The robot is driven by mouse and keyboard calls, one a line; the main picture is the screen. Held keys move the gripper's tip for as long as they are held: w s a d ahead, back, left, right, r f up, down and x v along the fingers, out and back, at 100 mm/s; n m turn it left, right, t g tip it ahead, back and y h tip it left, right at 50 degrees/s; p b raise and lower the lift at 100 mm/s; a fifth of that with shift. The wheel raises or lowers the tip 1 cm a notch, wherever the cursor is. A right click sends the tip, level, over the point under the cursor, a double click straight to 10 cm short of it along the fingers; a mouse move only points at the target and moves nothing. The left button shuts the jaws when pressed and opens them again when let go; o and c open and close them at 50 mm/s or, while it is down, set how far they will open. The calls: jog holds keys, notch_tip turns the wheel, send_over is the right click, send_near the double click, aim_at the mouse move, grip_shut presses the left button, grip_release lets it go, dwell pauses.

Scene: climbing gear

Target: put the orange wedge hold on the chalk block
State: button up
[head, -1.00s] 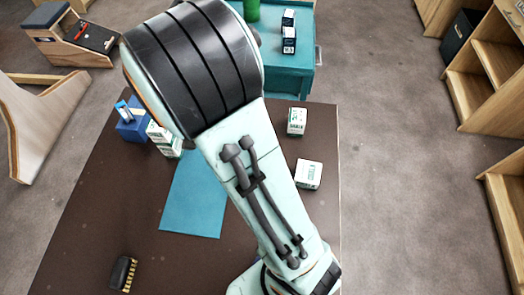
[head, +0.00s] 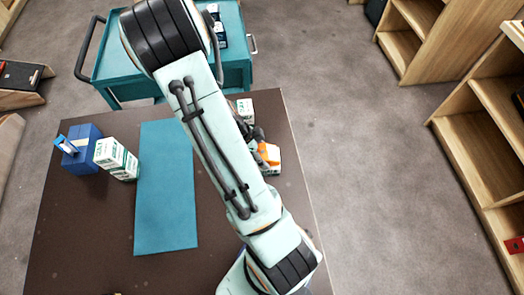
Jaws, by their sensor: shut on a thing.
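The orange wedge hold (head: 268,153) shows in the head view just right of my arm, at the right side of the dark table. My gripper (head: 260,141) is shut on it, mostly hidden behind my arm. A white block (head: 273,169), which looks like a chalk block, lies right by the orange hold in the picture. I cannot tell whether the hold touches it or is above it. A second white block (head: 245,109) with green print stands farther back, partly behind my arm.
A teal mat (head: 166,200) lies on the dark table (head: 85,235). Left of it are white-and-green boxes (head: 116,158) and a blue box (head: 82,158) with a small blue item. A teal cart (head: 125,75) stands behind the table. Wooden shelves (head: 480,110) are at the right.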

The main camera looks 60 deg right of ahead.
jog(key=shift+f, duration=0.2)
jog(key=o, duration=1.2)
jog(key=shift+c, duration=0.2)
jog(key=shift+r, duration=0.1)
jog(key=v, duration=1.2)
jog(key=s+a+r+n+t+y, duration=0.1)
jog(key=s+a+r+n, duration=0.1)
jog(key=a+n, duration=0.4)
jog(key=s+a+r+n+t+y, duration=0.1)
jog(key=s+a+r+n, duration=0.2)
jog(key=n, duration=1)
jog(key=s+a+r+n+t+y, duration=0.1)
jog(key=s+a+r+n+y, duration=0.1)
jog(key=a+n, duration=0.7)
jog(key=shift+s+a+r, duration=0.45)
jog(key=shift+s+r, duration=0.25)
jog(key=shift+r, duration=0.05)
